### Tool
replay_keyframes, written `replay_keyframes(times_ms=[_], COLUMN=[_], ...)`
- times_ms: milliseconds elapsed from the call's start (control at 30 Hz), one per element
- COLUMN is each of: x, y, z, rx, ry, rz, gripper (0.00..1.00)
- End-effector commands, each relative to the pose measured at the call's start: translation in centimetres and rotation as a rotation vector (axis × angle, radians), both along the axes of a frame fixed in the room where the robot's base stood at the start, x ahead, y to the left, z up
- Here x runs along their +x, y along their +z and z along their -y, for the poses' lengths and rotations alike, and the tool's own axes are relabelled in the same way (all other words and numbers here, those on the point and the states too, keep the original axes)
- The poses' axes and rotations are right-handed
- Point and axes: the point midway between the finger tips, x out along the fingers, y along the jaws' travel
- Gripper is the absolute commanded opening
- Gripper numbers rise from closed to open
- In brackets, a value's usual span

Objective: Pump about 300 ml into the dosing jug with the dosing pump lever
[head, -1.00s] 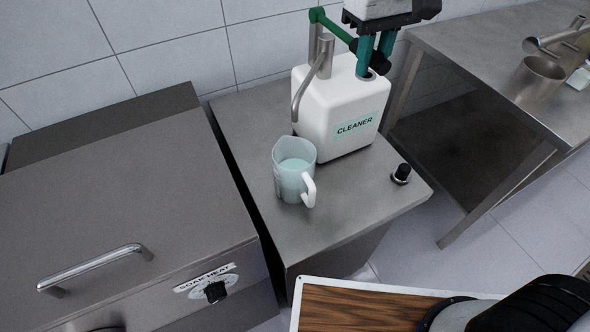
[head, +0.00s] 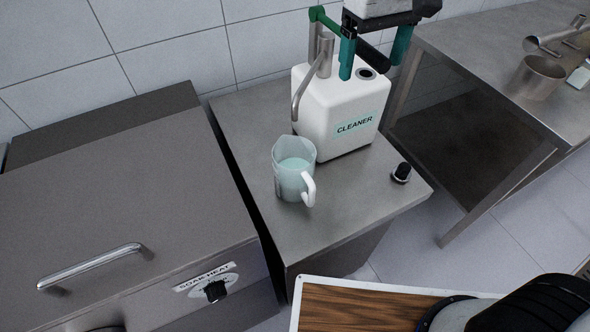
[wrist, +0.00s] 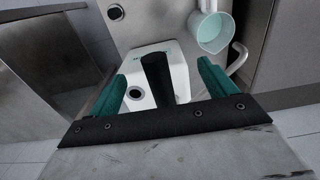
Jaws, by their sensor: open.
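The dosing pump lever (head: 325,20) is a green bar with a black grip, on the white CLEANER container (head: 338,110). Its black grip (wrist: 156,76) lies between my gripper's fingers in the wrist view, with gaps on both sides. My gripper (head: 372,66), with teal fingers, is open above the container and partly hides the lever. The clear dosing jug (head: 283,172) stands upright on the steel stand beneath the curved metal spout (head: 298,98). It holds pale teal liquid; I cannot read its level. The jug (wrist: 212,30) also shows in the wrist view.
A steel unit with a handle (head: 90,266) and a SOAK HEAT dial is on the left. A steel table (head: 480,60) with a metal pot (head: 537,78) is on the right.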

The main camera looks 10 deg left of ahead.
Motion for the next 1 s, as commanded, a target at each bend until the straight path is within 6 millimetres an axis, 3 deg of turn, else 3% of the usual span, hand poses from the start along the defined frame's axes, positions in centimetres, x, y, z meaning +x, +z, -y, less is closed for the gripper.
replay_keyframes(times_ms=[500, 1000], x=[0.0, 0.0], y=[7.2, 7.8], z=[0.0, 0.0], rx=[0.002, 0.001], ry=[0.0, 0.0], rz=[0.002, 0.001], gripper=[0.84, 0.84])
